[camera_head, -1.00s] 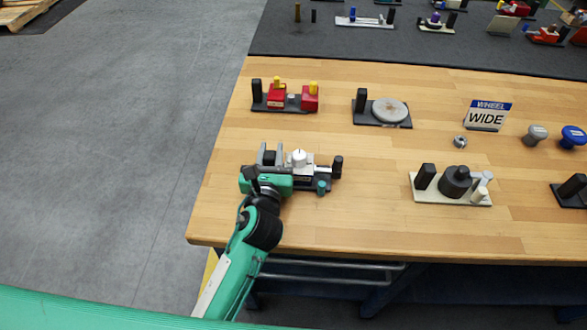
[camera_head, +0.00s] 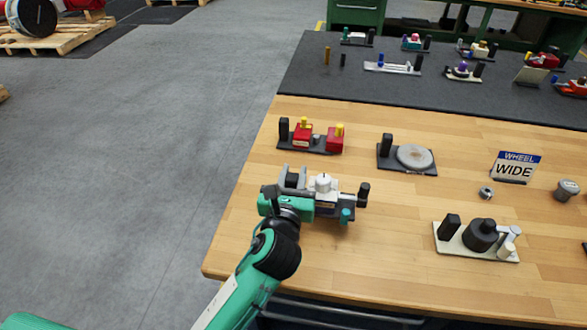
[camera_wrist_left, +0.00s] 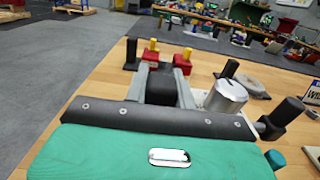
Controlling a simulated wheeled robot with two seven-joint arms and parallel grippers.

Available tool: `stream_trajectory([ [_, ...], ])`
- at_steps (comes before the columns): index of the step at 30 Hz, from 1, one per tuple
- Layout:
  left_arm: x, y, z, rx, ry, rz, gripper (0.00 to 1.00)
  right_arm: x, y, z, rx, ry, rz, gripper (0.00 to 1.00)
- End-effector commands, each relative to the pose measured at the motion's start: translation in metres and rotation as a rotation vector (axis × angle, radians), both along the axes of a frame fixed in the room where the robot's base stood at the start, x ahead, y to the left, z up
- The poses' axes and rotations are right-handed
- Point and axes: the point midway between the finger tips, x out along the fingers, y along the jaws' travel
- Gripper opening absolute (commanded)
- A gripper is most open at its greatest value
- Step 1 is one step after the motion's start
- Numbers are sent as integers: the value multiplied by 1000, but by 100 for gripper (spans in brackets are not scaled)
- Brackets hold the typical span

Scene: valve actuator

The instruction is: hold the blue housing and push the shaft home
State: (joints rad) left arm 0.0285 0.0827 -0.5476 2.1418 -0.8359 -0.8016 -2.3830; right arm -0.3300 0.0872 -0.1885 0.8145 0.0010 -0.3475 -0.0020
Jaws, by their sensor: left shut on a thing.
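My left gripper (camera_head: 293,180) is at the fixture near the table's left front. In the left wrist view, its two grey fingers stand on either side of a black block (camera_wrist_left: 162,88) and are shut on it. Beside it are a pale metal cylinder (camera_head: 323,184), a black upright post (camera_head: 364,194) and a teal knob (camera_head: 346,215). The cylinder also shows in the left wrist view (camera_wrist_left: 228,97). My right gripper is not in view.
Behind are a red-block fixture (camera_head: 303,135) and a round grey disc fixture (camera_head: 414,156). A black cylinder on a pale plate (camera_head: 450,242) stands to the right, with a WIDE sign (camera_head: 515,168) behind it. A dark mat (camera_head: 350,90) holds several small assemblies.

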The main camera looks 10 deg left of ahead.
Motion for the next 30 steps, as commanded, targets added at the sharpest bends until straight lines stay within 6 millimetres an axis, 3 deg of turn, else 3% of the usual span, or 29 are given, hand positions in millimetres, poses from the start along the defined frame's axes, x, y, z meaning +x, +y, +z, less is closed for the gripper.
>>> stream_trajectory([
  [3, -1, 0, -19, 2, 0, -4, 0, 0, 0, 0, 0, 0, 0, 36],
  [6, -2, 0, -25, -1, -2, -6, 0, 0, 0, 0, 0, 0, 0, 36],
  [18, -2, -1, -43, 0, -2, -6, 0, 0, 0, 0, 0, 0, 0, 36],
  [30, -2, -1, -45, 0, -3, -7, 0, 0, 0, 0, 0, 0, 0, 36],
])
